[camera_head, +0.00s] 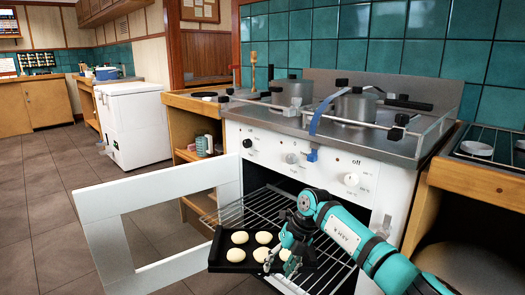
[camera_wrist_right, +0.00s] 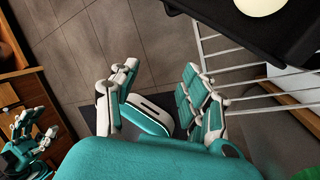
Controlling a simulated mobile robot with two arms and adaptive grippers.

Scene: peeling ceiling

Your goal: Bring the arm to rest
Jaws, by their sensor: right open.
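My right arm (camera_head: 345,230) reaches in from the lower right in the head view. Its gripper (camera_head: 281,262) is in front of the right part of a black tray (camera_head: 232,265) and hides some of it. In the right wrist view the right gripper (camera_wrist_right: 160,82) has its fingers apart with nothing between them, and the tray (camera_wrist_right: 285,35) lies beyond it at the upper right. Several pale dough rounds (camera_head: 239,237) lie on the tray. Another teal gripper, my left one (camera_wrist_right: 28,135), shows at the lower left of the wrist view; its jaw opening is unclear.
The tray rests on the wire rack (camera_head: 335,268) pulled out of the white oven (camera_head: 300,150). The oven door (camera_head: 100,225) stands open to the left. Pots (camera_head: 356,104) stand on the stove top. A wooden cabinet (camera_head: 480,185) is at right. Tiled floor (camera_head: 40,200) is clear at left.

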